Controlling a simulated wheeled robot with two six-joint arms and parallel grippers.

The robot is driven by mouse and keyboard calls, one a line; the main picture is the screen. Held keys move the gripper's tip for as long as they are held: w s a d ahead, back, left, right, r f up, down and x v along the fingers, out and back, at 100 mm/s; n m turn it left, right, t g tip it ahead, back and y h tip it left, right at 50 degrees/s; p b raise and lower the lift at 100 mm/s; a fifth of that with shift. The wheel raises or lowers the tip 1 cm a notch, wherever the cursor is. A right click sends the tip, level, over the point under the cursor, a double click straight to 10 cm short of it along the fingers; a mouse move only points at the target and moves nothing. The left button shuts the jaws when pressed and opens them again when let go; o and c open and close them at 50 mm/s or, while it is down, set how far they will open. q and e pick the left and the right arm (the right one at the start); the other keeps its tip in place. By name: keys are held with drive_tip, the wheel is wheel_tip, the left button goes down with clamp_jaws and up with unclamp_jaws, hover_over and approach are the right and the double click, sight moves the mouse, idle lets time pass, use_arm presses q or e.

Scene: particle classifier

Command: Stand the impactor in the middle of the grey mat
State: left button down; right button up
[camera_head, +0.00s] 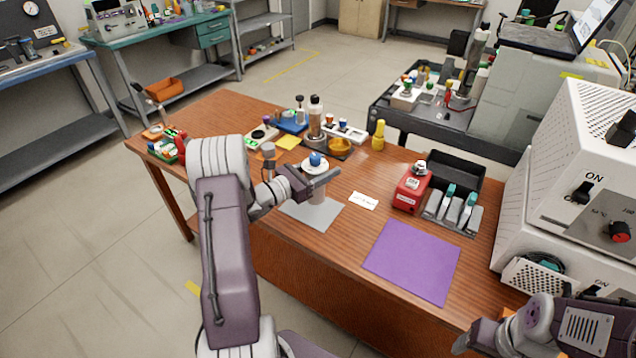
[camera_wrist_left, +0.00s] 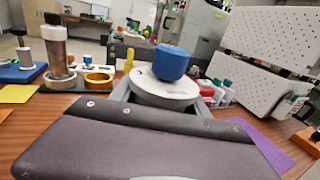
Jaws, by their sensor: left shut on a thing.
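The impactor has a blue knob on a white round top; in the head view the impactor (camera_head: 316,164) is upright over the grey mat (camera_head: 322,218). My left gripper (camera_head: 320,179) is shut on the impactor, with its fingers around the body below the white top. In the left wrist view the impactor (camera_wrist_left: 168,80) shows its blue knob and white top between the fingers; its lower part is hidden. I cannot tell whether its base touches the mat. My right arm shows at the bottom right, its gripper (camera_head: 475,340) only partly in view.
A white label card (camera_head: 363,201) lies right of the grey mat. Beyond are a yellow bottle (camera_head: 378,135), a brass ring (camera_head: 340,145) and a metal cylinder (camera_head: 315,118). A purple mat (camera_head: 413,261), red box (camera_head: 411,189) and white machine (camera_head: 570,170) are to the right.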

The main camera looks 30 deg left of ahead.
use_arm(q)
drive_tip(key=shift+w+a+f, duration=0.1)
drive_tip(key=shift+a+f, duration=0.15)
drive_tip(key=shift+a, duration=0.2)
drive_tip(key=shift+w+a+f, duration=0.1)
drive_tip(key=shift+a+f, duration=0.1)
drive_tip(key=shift+a, duration=0.2)
wheel_tip(320, 180, down, 4)
drive_tip(key=shift+b, duration=0.45)
drive_tip(key=shift+f, duration=0.2)
drive_tip(key=c, duration=0.6)
unclamp_jaws()
drive_tip(key=shift+o, duration=0.2)
drive_tip(key=shift+r, duration=0.15)
